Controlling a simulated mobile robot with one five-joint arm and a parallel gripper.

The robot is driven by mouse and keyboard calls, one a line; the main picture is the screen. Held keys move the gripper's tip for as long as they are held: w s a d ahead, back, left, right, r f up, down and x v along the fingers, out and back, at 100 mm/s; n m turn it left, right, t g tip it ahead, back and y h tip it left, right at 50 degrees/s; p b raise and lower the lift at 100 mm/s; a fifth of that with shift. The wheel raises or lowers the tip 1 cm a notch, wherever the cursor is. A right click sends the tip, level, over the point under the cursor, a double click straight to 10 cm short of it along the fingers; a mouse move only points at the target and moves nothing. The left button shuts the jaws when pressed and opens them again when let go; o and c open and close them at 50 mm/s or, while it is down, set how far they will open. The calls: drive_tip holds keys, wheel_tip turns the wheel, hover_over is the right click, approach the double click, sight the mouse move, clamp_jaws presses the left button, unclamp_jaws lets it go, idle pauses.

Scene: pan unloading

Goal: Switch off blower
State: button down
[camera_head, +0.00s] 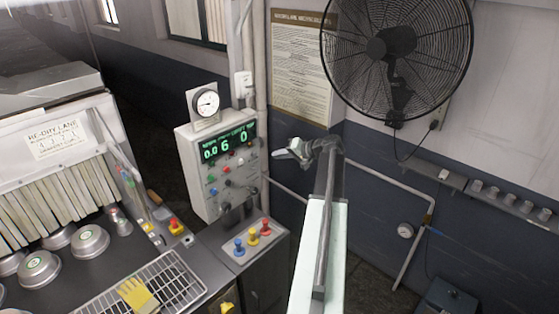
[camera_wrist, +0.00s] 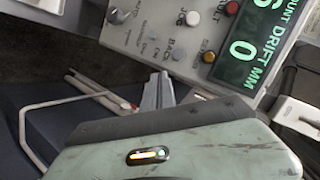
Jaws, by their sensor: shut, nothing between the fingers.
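A large black wall fan (camera_head: 397,45), the only blower-like thing I can make out, hangs at the upper right; I cannot tell whether it turns. A pale control box (camera_head: 195,165) with a green lit display (camera_head: 228,140), small coloured buttons and a lever stands left of my gripper (camera_head: 282,153). My gripper is shut and empty, in the air to the right of the box and apart from it. Which control serves the blower is unclear.
A ledge with blue, red and yellow knobs (camera_head: 252,238) sits below the box. Round pans (camera_head: 88,243), a wire rack (camera_head: 170,285) and a yellow glove (camera_head: 136,294) lie at the lower left.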

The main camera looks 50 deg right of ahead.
sight(254, 169)
drive_tip(key=b+x, duration=0.2)
drive_tip(key=x, duration=0.4)
drive_tip(key=shift+f, duration=0.25)
drive_tip(key=a, duration=0.1)
drive_tip(key=a+f+b, duration=0.1)
drive_tip(key=a+b, duration=0.1)
drive_tip(key=shift+s+f, duration=0.25)
drive_tip(key=shift+f, duration=0.05)
drive_tip(key=shift+a+f, duration=0.1)
drive_tip(key=shift+a, duration=0.15)
